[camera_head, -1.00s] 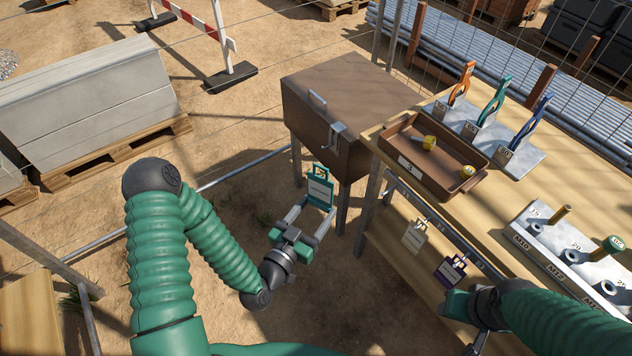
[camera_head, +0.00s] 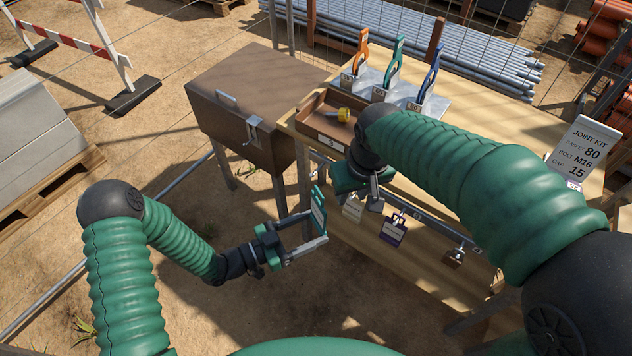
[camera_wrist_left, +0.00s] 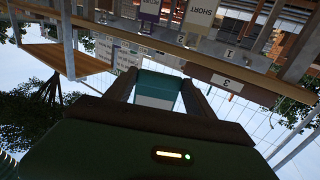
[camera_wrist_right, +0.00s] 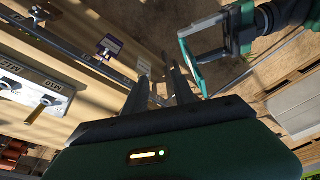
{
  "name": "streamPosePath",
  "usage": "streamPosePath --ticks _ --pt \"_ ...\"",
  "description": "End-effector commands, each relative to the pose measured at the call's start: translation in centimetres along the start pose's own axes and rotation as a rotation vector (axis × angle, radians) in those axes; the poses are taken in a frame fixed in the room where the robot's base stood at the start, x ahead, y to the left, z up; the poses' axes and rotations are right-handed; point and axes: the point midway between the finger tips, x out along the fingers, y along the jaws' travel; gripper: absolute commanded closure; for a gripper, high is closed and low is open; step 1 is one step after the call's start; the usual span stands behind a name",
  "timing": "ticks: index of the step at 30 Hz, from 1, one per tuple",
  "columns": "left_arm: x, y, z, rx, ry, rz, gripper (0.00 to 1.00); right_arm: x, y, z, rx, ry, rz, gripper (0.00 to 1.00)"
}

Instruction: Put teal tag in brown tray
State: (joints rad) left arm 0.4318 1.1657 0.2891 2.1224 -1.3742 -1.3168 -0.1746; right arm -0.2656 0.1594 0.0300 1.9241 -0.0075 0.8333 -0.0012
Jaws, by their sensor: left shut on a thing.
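My left gripper (camera_head: 300,238) is shut on the teal tag (camera_head: 319,211), held upright in the air in front of the bench, below the brown tray's level. The teal tag also shows between the fingers in the left wrist view (camera_wrist_left: 157,88). The brown tray (camera_head: 301,122), with a label 3 on its front, sits at the bench's left end. A yellow item lies in it; my right arm hides its right part. My right gripper (camera_head: 376,203) hangs by the bench front, right of the tag. Its fingers are apart and empty in the right wrist view (camera_wrist_right: 158,68).
A white tag (camera_head: 353,208), a purple tag (camera_head: 393,230) and a padlock (camera_head: 454,256) hang along the bench front. A metal rack (camera_head: 400,92) with orange, teal and blue hasps stands behind the tray. A brown chest (camera_head: 240,140) stands left of the bench.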

Motion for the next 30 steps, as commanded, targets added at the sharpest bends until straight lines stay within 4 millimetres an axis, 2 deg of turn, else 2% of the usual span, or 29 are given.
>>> streamPosePath --ticks 1,5,7,10,14,24,30 --pt "0.0 0.0 0.0 0.000 0.001 0.000 1.00 -1.3 -1.8 -1.7 -0.040 0.004 -0.009 0.68" --pt "0.0 0.1 -0.1 0.001 0.001 -0.001 1.00 -3.9 -5.1 -4.1 -0.116 -0.004 -0.026 0.68" --pt "0.0 0.1 -0.1 0.001 0.001 -0.001 1.00 -4.1 -6.2 -3.4 -0.180 -0.049 -0.036 0.68" --pt "0.0 0.1 -0.1 0.001 0.001 -0.001 1.00 -3.8 -6.7 -2.9 -0.217 -0.075 -0.043 0.68" --pt "0.1 0.0 0.0 0.001 0.000 -0.001 1.00 -1.8 -6.7 -2.7 -0.217 -0.079 -0.044 0.68" --pt "0.0 0.0 -0.1 0.001 0.001 -0.002 1.00 5.7 -7.0 -2.1 -0.216 -0.077 -0.043 0.68" --pt "0.0 0.0 -0.1 0.001 0.001 -0.002 1.00 7.6 -7.1 -2.0 -0.215 -0.074 -0.042 0.68"
